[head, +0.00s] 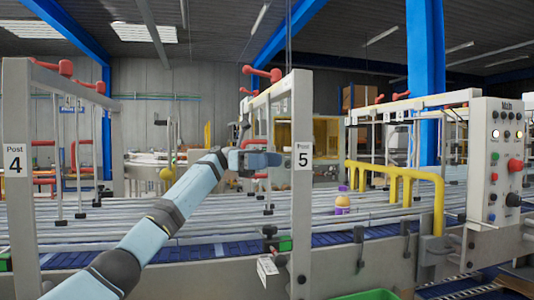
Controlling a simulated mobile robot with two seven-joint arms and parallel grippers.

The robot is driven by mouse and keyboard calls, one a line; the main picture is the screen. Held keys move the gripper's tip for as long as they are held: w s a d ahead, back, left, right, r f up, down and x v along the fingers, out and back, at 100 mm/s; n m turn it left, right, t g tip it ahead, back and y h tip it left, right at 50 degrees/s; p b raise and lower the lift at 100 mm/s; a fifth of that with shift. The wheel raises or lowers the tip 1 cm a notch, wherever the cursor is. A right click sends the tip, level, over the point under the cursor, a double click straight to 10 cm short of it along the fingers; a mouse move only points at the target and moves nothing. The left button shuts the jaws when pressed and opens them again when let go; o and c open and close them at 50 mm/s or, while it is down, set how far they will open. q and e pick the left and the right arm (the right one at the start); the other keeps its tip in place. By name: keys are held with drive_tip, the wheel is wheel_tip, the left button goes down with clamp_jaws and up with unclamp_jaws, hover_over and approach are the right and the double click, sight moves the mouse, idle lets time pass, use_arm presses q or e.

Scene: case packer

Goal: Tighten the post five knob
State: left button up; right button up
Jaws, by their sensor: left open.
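Post five (302,190) is an upright pale grey post with a white "Post 5" label, right of the middle in the head view. A red crank-like handle (262,73) sits at its top. A dark knob-like part (269,231) shows low down, left of the post's foot. I cannot tell for sure which is the post five knob. My left gripper (268,160) is just left of the post at about label height, below the red handle and above the dark part. It is open and seems empty. The fingers look small, and contact with the post is unclear. My right gripper is out of view.
Post four (15,200) stands at the left edge. The conveyor (375,222) runs across behind the posts, with a purple and yellow item (342,202) on it. A yellow guard rail (400,170) and a control panel (496,165) stand at right. A green bin (368,295) is at the bottom.

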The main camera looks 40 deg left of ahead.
use_arm(q)
wheel_tip(320, 180, up, 2)
drive_tip(key=shift+r, duration=0.25)
idle(0.4)
